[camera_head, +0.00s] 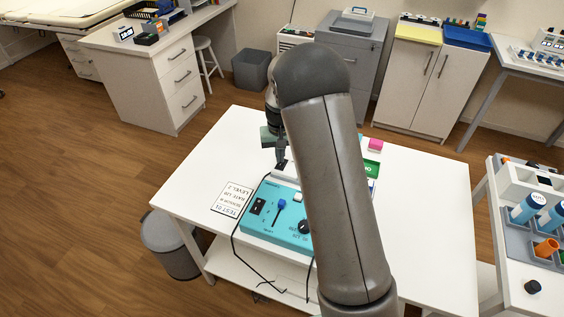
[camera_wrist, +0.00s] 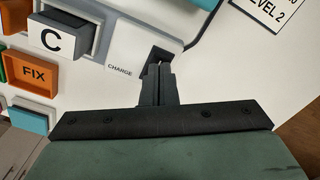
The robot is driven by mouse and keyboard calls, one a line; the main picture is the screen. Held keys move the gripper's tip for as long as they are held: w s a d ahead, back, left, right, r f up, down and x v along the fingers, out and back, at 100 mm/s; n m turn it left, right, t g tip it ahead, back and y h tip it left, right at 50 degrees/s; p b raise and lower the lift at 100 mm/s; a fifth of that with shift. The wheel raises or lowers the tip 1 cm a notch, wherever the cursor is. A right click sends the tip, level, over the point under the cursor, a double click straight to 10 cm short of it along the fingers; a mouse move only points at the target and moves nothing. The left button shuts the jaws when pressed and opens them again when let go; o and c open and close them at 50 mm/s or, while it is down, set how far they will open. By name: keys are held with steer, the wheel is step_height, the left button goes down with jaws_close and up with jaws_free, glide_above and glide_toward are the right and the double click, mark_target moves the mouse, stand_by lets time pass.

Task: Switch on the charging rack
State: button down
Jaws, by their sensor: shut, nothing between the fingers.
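In the wrist view a pale panel carries the printed word CHARGE (camera_wrist: 119,72). A small black part (camera_wrist: 160,54), perhaps a switch, sits right of that word. My gripper (camera_wrist: 162,72) is shut and empty, with its fingertips at this black part. The fingers cover much of it, so I cannot tell its position or whether they touch. In the head view my gripper (camera_head: 281,166) is low over the white table, behind the teal control box (camera_head: 270,212). My arm hides much of the area to its right.
A printed card (camera_head: 232,200) lies left of the teal box, and black cables hang over the front edge. The white table's (camera_head: 190,178) left part is clear.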

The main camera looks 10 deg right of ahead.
mark_target(280, 165)
steer(key=shift+f+b, duration=0.7)
steer(key=shift+f, duration=0.3)
stand_by(0.8)
steer(key=shift+r, duration=0.1)
steer(key=shift+r+p, duration=2)
steer(key=shift+r, duration=1.45)
steer(key=s+r, duration=0.6)
steer(key=s, duration=0.6)
steer(key=s+r, duration=0.7)
steer(key=s, duration=0.4)
steer(key=s+f+n, duration=0.1)
steer(key=s, duration=0.9)
steer(key=shift+s+f+t, duration=0.2)
steer(key=shift+s+t, duration=0.15)
steer(key=shift+t, duration=0.05)
